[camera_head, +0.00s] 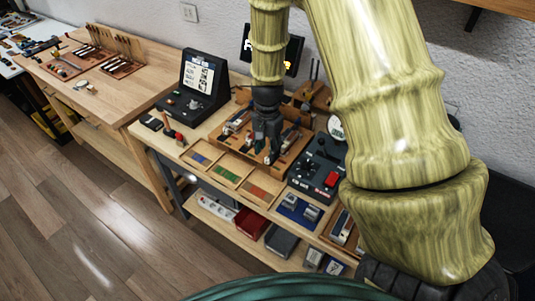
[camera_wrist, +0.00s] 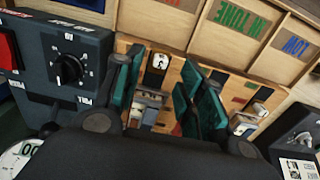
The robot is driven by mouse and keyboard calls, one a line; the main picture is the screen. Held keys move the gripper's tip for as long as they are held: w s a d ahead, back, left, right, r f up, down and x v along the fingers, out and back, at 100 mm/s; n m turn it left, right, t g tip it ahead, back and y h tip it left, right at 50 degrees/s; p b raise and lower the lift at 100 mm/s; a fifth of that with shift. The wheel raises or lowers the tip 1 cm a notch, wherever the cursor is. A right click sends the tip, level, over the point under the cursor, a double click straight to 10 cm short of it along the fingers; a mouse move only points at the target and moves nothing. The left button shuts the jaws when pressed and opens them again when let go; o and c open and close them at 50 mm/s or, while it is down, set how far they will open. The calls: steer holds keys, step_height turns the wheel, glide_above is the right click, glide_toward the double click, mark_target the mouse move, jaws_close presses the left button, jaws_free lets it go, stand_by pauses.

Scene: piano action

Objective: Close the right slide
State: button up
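A wooden piano-action fixture (camera_head: 293,160) stands on the bench in the head view. In the wrist view its wood (camera_wrist: 192,75) lies below my gripper. Two small grey metal pieces that look like slides show there: one (camera_wrist: 150,103) between my fingers and one (camera_wrist: 242,123) beyond the right-hand finger. The wrist view is turned about, so the piece between my fingers lies on the head view's right side. My gripper (camera_head: 268,152), also in the wrist view (camera_wrist: 162,88), is open with teal pads apart. Whether a finger touches the fixture, and how far each slide is open, I cannot tell.
A dark box with a knob and red switch (camera_head: 318,168) stands close right of the fixture, at left in the wrist view (camera_wrist: 70,68). Sorting trays with coloured labels (camera_head: 228,174) lie in front. A black display unit (camera_head: 198,85) stands left. My arm hides the right side.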

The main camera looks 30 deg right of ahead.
mark_target(267, 158)
steer(key=shift+f+p, duration=0.4)
steer(key=shift+f, duration=1.55)
jaws_close()
